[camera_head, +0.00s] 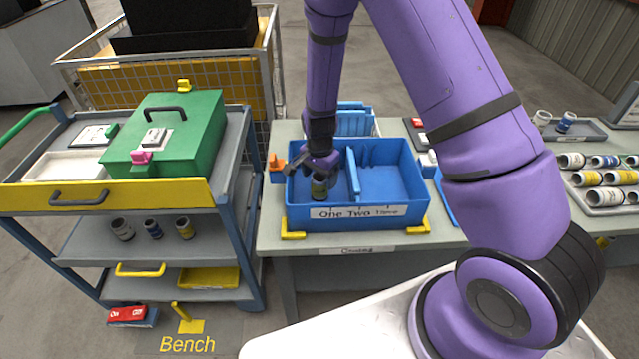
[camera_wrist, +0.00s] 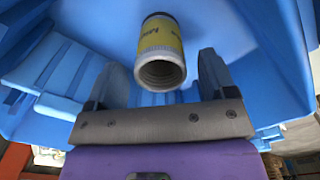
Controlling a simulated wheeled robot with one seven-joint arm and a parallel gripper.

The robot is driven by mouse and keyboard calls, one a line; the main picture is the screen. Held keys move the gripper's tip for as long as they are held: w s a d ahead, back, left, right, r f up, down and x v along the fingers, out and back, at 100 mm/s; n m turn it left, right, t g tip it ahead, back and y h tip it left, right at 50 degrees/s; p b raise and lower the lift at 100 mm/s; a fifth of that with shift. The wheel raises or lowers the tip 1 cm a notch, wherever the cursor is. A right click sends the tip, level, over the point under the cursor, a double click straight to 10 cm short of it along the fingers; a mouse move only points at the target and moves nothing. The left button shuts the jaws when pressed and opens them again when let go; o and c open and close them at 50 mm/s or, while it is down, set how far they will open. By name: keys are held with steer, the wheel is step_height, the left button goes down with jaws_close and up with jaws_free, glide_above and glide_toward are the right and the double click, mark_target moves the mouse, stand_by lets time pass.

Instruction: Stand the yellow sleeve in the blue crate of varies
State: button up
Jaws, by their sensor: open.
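The yellow sleeve (camera_head: 319,189), white-ended with a printed yellow band, looks upright in the left compartment of the blue crate (camera_head: 390,205). In the wrist view the sleeve (camera_wrist: 160,42) shows its open end towards me, between the two fingers. My gripper (camera_head: 322,168) is over the left part of the crate. In the wrist view my gripper (camera_wrist: 160,62) is open, with a gap on each side of the sleeve.
A blue divider (camera_head: 353,172) stands right of the sleeve. The crate's right compartment looks empty. Yellow corner stops (camera_head: 293,235) sit at the crate's front. A trolley with a green box (camera_head: 190,130) stands left. A tray of several sleeves (camera_head: 606,208) lies right.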

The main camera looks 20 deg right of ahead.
step_height(320, 180, up, 8)
steer(key=shift+r, duration=0.25)
steer(key=s+d+r+n+t+y, duration=0.1)
steer(key=s+d+r+n, duration=0.3)
steer(key=r, duration=0.7)
steer(key=s+a+r+n+t, duration=0.1)
steer(key=s+r, duration=0.4)
steer(key=r, duration=0.7)
steer(key=s+d+r+n+t, duration=0.1)
steer(key=s+r+n, duration=0.1)
steer(key=s, duration=0.4)
steer(key=s+d+r+n+t, duration=0.1)
steer(key=s+d+r+n, duration=0.1)
steer(key=s+r, duration=0.3)
steer(key=s+d+r+n+t+h, duration=0.1)
steer(key=s+r+n, duration=0.1)
steer(key=s, duration=0.7)
steer(key=shift+d+r, duration=0.15)
steer(key=shift+r, duration=0.75)
